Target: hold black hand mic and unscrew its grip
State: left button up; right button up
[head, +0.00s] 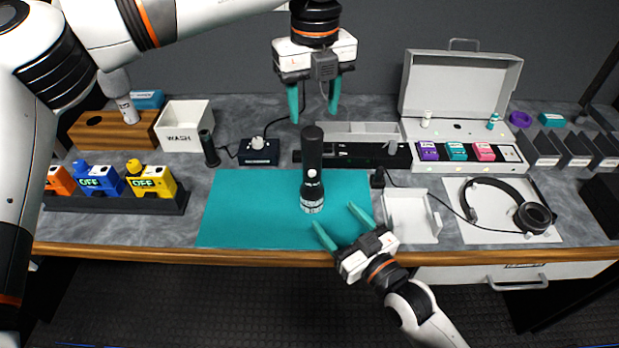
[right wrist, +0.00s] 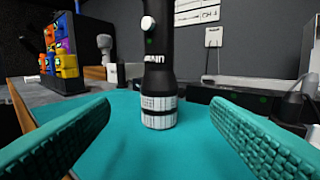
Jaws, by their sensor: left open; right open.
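The black hand mic (head: 312,165) stands upright on the teal mat (head: 240,210), with its pale, grid-patterned end down and its dark grip up. It also shows in the right wrist view (right wrist: 158,80), with a white button and a partly readable label; its top is cut off there. My left gripper (head: 314,108) is open and empty, fingers pointing down, behind and above the mic's top in the head view. My right gripper (head: 336,217) is open and empty, low at the mat's front edge. Its fingers point at the mic's lower end without touching it.
A rack with orange, blue and yellow blocks (head: 150,183) stands left of the mat. A black cylinder (head: 208,148), a small knob box (head: 258,151) and a grey tray (head: 365,134) lie behind. A white tray (head: 410,215) and headphones (head: 503,205) are at right.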

aim_at(311, 189)
pick_arm(q)
jog(key=shift+w+a+f, duration=0.1)
jog(key=shift+w+a, duration=0.05)
pick_arm(e)
jog(key=x, duration=1)
jog(key=shift+w+a, duration=0.15)
jog(key=shift+a, duration=0.05)
